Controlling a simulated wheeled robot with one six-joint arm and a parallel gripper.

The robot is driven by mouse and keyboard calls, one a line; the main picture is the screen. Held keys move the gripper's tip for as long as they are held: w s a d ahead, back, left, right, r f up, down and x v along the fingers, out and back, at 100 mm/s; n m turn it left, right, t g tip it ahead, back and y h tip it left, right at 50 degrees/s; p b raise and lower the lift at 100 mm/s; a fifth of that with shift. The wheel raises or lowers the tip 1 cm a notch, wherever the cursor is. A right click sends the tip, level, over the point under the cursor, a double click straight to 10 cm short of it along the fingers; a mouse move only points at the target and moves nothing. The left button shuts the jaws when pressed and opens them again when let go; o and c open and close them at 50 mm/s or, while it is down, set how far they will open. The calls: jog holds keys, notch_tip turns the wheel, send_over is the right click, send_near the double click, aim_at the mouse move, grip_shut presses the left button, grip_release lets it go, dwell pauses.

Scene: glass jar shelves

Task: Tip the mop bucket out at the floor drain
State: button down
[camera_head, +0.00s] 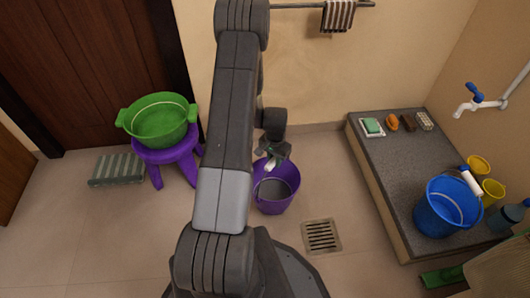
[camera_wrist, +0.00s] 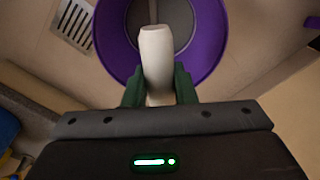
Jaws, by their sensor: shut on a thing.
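The purple bucket (camera_head: 289,178) is upright left of the floor drain, with a dark grey round area inside it. I cannot tell whether it touches the floor. My gripper (camera_head: 272,158) is over its far rim, shut on a white piece (camera_wrist: 156,58) that looks like the bucket's handle grip. In the wrist view the green fingers (camera_wrist: 159,88) sit on both sides of this piece, with the purple rim (camera_wrist: 212,40) around and behind it. The floor drain (camera_head: 321,235) is a square metal grate, clear of objects; it also shows in the wrist view (camera_wrist: 76,22).
A raised grey slab (camera_head: 400,165) on the right bears a blue bucket (camera_head: 437,209), yellow cups and soaps, below a wall tap (camera_head: 478,100). On the left, a green basin (camera_head: 160,121) sits on a purple stool (camera_head: 170,156) beside a grey-green striped block (camera_head: 117,169). Floor around the drain is free.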

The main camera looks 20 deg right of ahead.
jog(key=shift+f+b, duration=0.15)
jog(key=shift+b, duration=0.15)
jog(key=shift+f+b, duration=2.1)
jog(key=shift+f, duration=0.65)
jog(key=shift+f+b, duration=0.6)
jog(key=shift+b, duration=0.1)
dwell(0.5)
jog(key=c, duration=1.8)
grip_release()
grip_shut()
jog(key=shift+s+d, duration=0.1)
jog(key=shift+s, duration=0.05)
jog(key=shift+s+d, duration=0.1)
jog(key=shift+s, duration=0.1)
